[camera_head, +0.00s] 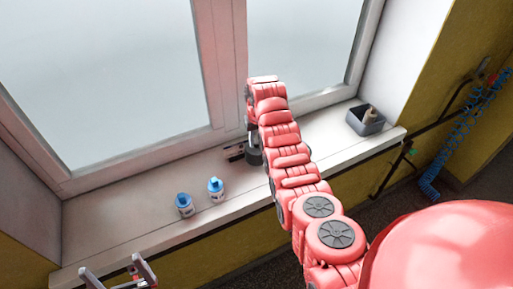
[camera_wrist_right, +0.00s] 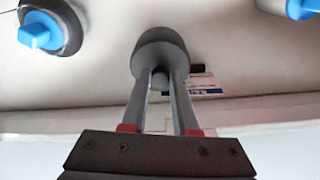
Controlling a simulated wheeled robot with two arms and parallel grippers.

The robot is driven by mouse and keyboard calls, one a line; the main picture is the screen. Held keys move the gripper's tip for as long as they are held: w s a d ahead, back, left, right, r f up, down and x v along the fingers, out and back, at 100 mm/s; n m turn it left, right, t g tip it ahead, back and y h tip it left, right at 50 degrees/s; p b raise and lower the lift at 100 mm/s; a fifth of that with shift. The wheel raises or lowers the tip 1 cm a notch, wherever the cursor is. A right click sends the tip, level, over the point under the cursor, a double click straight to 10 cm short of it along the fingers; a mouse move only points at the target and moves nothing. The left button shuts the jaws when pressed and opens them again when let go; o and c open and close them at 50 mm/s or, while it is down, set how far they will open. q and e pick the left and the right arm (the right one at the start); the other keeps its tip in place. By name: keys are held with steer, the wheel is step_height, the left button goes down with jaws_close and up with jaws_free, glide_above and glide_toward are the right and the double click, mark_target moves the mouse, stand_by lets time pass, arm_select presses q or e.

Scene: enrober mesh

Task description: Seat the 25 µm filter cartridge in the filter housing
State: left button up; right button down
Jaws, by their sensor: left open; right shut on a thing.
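In the right wrist view, blue-topped things show at upper left (camera_wrist_right: 40,36) and upper right (camera_wrist_right: 300,8). I cannot tell which, if any, is the 25 µm cartridge. My right gripper (camera_wrist_right: 160,76) is shut on the stem of a dark grey round piece (camera_wrist_right: 160,42), which also shows at the sill (camera_head: 254,156). I cannot tell whether it is part of the filter housing. My left gripper (camera_head: 118,274) is open and empty at lower left.
A grey bin (camera_head: 366,120) with a pale item in it stands at the sill's right end. Small dark items (camera_head: 235,153) lie beside the round piece. The left sill (camera_head: 110,225) is clear. A blue coiled hose (camera_head: 462,125) hangs at right.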

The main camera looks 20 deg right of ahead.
mark_target(256, 150)
steer(key=shift+w+d, duration=0.1)
steer(key=shift+w, duration=0.15)
step_height(256, 150, down, 2)
steer(key=shift+f+p, duration=0.25)
steer(key=shift+p, duration=0.75)
steer(key=shift+s+f, duration=0.2)
steer(key=shift+f, duration=0.35)
steer(key=c, duration=1)
jaws_free()
steer(key=shift+f, duration=0.1)
steer(key=o, duration=0.3)
steer(key=shift+w+f, duration=0.1)
steer(key=shift+w, duration=0.15)
steer(key=shift+r, duration=0.2)
